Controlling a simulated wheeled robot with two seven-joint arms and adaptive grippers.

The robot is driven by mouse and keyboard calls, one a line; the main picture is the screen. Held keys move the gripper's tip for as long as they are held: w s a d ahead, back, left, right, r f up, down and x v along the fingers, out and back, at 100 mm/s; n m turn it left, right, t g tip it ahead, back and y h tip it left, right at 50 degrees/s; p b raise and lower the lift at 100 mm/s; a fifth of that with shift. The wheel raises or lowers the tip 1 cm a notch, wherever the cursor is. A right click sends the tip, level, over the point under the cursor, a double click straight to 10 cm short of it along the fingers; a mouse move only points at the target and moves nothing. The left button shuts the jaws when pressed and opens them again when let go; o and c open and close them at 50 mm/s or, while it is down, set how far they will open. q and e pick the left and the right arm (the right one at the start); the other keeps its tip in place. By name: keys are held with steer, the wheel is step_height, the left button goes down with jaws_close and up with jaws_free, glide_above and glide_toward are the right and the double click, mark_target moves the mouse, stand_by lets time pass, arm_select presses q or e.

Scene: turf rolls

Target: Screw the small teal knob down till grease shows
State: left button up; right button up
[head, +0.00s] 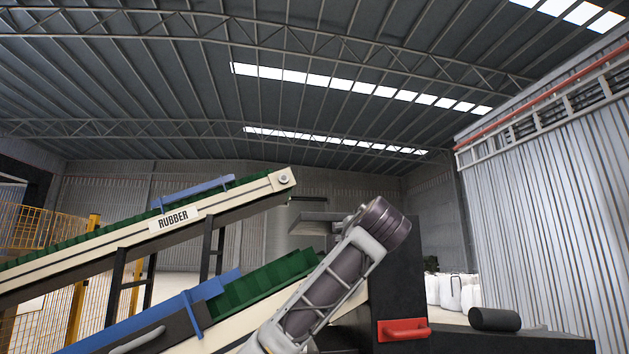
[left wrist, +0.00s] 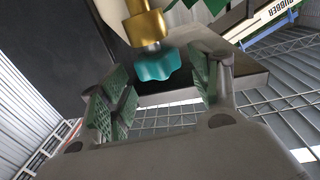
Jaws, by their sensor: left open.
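The small teal knob (left wrist: 157,64) shows in the left wrist view, lobed and hanging below a brass fitting (left wrist: 146,24) on a short metal stem. My left gripper (left wrist: 160,86) is open, its green-padded fingers on either side of the knob with gaps visible. I cannot tell the exact depth between the fingertips and the knob. No grease is visible. In the head view an arm link of mine crosses the lower middle; the knob and the gripper's fingers cannot be made out there. My right gripper is not in view.
A conveyor labelled RUBBER (head: 174,222) slopes up from the left, with a second green-belted conveyor (head: 262,282) below it. A dark roll (head: 494,319) and white bags (head: 446,291) lie farther right.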

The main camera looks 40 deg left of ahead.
arm_select(q)
steer(key=shift+b+v, duration=2.55)
steer(key=shift+v, duration=3.75)
steer(key=s+a+r+m+t+h, duration=0.4)
steer(key=s+a+r+m+t, duration=0.1)
steer(key=s+r+m, duration=0.3)
steer(key=shift+s+r+t, duration=0.3)
steer(key=shift+s+r, duration=0.3)
steer(key=shift+s, duration=0.75)
